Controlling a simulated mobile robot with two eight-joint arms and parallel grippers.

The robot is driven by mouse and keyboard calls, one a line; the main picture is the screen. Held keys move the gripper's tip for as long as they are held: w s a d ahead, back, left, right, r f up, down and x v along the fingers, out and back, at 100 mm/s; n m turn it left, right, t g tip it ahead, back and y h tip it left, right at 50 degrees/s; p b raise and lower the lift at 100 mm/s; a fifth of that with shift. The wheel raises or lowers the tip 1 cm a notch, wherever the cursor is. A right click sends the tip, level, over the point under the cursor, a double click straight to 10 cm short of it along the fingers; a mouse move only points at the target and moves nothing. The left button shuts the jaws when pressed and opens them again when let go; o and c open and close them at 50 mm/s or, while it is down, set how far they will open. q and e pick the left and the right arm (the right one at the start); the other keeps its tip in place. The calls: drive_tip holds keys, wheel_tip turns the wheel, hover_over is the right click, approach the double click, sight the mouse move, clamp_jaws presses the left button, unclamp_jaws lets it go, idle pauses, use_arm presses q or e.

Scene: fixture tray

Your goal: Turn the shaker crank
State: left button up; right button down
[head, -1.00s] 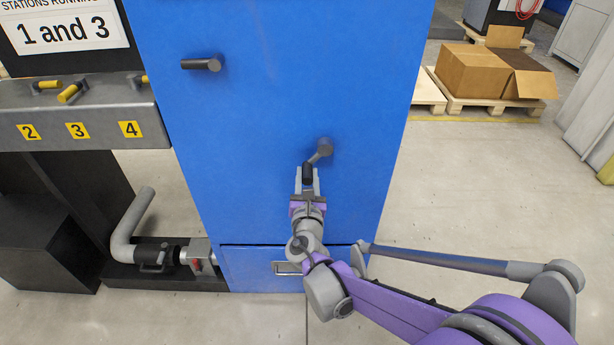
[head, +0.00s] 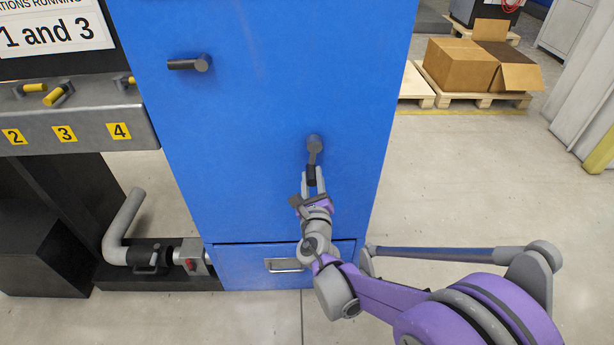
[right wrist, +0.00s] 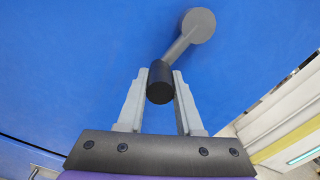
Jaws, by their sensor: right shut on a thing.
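The shaker crank (head: 315,148) is on the front of the blue cabinet (head: 260,110). It has a round grey hub, a short grey arm and a dark cylindrical handle. In the head view its arm hangs nearly straight down from the hub. My right gripper (head: 312,174) is shut on the handle from below. In the right wrist view the dark handle (right wrist: 160,82) sits between the two grey fingers, with the hub (right wrist: 198,25) above and to the right. My left gripper is not in view.
A second dark handle (head: 188,64) sits higher on the cabinet at left. A drawer (head: 235,268) with a metal pull is below. A grey pipe (head: 122,225) and a numbered valve panel (head: 90,130) stand at left. Boxes on a pallet (head: 470,68) are at back right, with clear floor before them.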

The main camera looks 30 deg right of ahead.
drive_tip(key=shift+s+d+n, duration=0.25)
drive_tip(key=shift+d+n, duration=0.1)
drive_tip(key=shift+n, duration=0.35)
drive_tip(key=c, duration=0.6)
unclamp_jaws()
drive_tip(key=p+v, duration=0.1)
drive_tip(key=v, duration=1)
drive_tip(key=shift+d, duration=0.15)
